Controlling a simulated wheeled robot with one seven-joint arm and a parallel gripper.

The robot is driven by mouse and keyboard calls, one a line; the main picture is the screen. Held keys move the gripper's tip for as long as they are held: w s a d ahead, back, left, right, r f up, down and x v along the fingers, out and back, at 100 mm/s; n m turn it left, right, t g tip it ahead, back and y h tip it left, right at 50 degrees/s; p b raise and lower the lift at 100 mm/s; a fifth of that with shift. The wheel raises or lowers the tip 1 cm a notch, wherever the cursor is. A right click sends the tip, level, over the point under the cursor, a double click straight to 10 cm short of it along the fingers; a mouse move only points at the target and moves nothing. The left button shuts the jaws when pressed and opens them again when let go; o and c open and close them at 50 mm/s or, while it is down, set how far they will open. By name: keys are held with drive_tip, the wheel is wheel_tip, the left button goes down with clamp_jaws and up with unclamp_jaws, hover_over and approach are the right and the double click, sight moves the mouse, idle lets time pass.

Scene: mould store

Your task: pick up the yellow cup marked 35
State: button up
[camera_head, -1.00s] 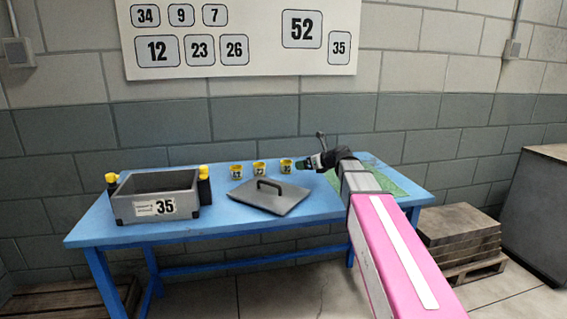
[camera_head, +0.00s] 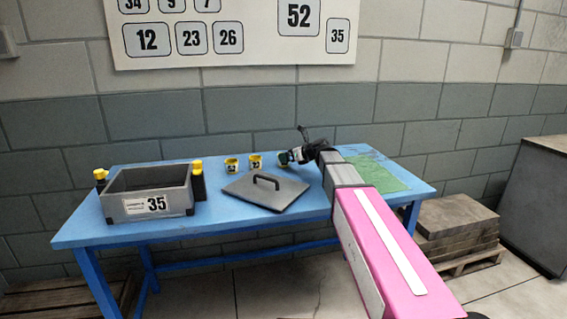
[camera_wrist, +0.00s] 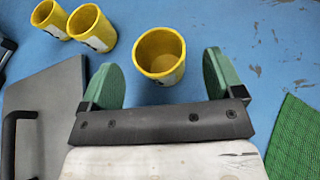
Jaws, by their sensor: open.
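Three yellow cups stand upright on the blue table. In the wrist view one cup (camera_wrist: 160,55) is between the green-padded fingers of my open gripper (camera_wrist: 160,78), toward their tips, with a gap on each side. The other two cups, a middle one (camera_wrist: 90,28) and a far-left one (camera_wrist: 50,18), stand to the left. In the head view those two cups show at left (camera_head: 231,166) and right (camera_head: 256,162), with dark-number labels too small to read surely. There my gripper (camera_head: 285,157) largely hides the third cup. I cannot confirm which cup reads 35.
A grey box (camera_head: 118,208) labelled 35 stands on the table's left, with yellow-topped dark posts at its sides. A grey lid (camera_head: 285,195) with a handle lies in front of the cups. A green mat (camera_head: 385,175) lies at right. A number board (camera_head: 270,50) hangs behind.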

drive_tip(key=x, duration=0.3)
drive_tip(key=shift+w+a+f, duration=0.2)
drive_tip(key=shift+a+f, duration=0.05)
drive_tip(key=shift+a, duration=0.05)
drive_tip(key=shift+c, duration=0.3)
drive_tip(key=c, duration=0.9)
drive_tip(key=shift+r, duration=0.1)
drive_tip(key=shift+c, duration=0.2)
